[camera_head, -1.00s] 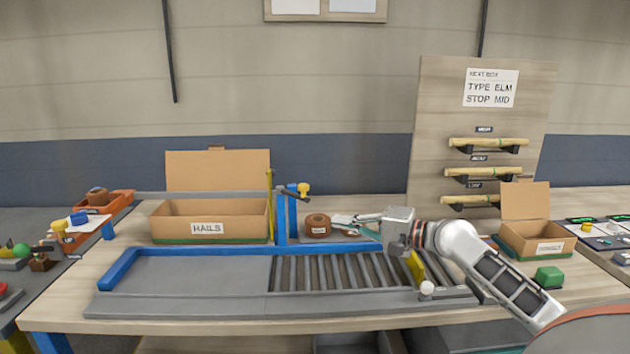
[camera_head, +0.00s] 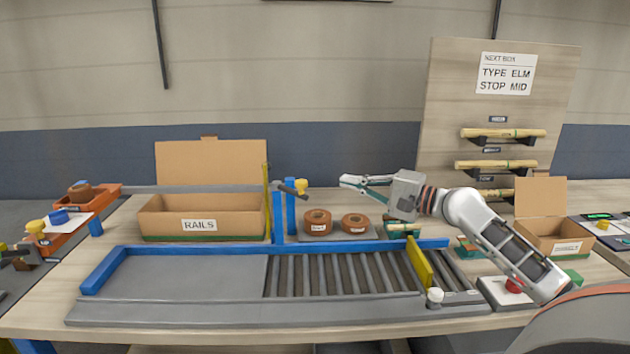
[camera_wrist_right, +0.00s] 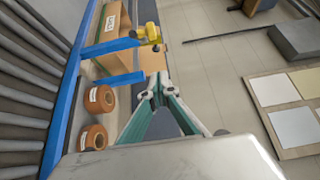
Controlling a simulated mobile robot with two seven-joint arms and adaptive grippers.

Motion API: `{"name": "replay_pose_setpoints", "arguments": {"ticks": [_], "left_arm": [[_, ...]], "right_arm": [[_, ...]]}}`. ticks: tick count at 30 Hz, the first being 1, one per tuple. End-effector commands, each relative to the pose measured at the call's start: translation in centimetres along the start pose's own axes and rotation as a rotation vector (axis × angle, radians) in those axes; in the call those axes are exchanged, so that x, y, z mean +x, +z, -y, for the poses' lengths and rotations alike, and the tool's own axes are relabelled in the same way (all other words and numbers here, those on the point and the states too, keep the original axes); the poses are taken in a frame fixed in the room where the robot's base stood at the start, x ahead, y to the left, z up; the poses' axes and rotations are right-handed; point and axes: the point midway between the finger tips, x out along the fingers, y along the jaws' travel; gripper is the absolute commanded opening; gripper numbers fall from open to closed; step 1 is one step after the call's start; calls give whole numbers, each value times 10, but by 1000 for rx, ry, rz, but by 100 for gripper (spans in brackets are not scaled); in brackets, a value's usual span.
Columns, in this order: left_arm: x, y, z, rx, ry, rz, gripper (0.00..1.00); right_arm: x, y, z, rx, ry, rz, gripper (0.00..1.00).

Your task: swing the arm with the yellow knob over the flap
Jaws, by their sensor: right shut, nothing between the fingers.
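The yellow knob (camera_head: 301,186) sits at the end of a short dark arm (camera_head: 289,190) on a blue post (camera_head: 291,213), right of the RAILS box (camera_head: 160,222). The box's cardboard flap (camera_head: 210,162) stands upright at its back. My right gripper (camera_head: 343,181) is shut and empty, to the right of the knob and apart from it, pointing left. In the right wrist view its fingertips (camera_wrist_right: 157,82) meet below the knob (camera_wrist_right: 150,33) in the picture. My left gripper is not in view.
A roller conveyor (camera_head: 340,275) with a blue rail and yellow stop plate (camera_head: 419,263) lies in front. Two brown rolls (camera_head: 317,222) stand right of the post. A smaller carton (camera_head: 553,236) and a red button (camera_head: 513,286) are at right.

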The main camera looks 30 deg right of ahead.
Motion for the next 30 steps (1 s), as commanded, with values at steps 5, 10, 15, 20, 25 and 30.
{"name": "replay_pose_setpoints", "arguments": {"ticks": [5,10,15,20,25,30], "left_arm": [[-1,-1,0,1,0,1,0],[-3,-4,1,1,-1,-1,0],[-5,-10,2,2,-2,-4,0],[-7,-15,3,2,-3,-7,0],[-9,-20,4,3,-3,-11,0],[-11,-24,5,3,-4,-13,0]], "right_arm": [[7,0,1,0,-1,0,0],[25,0,3,-2,-3,1,0],[47,0,3,-1,-4,0,0],[68,0,2,1,-3,0,0],[87,0,2,2,-3,0,0],[101,3,1,0,0,1,0]]}}
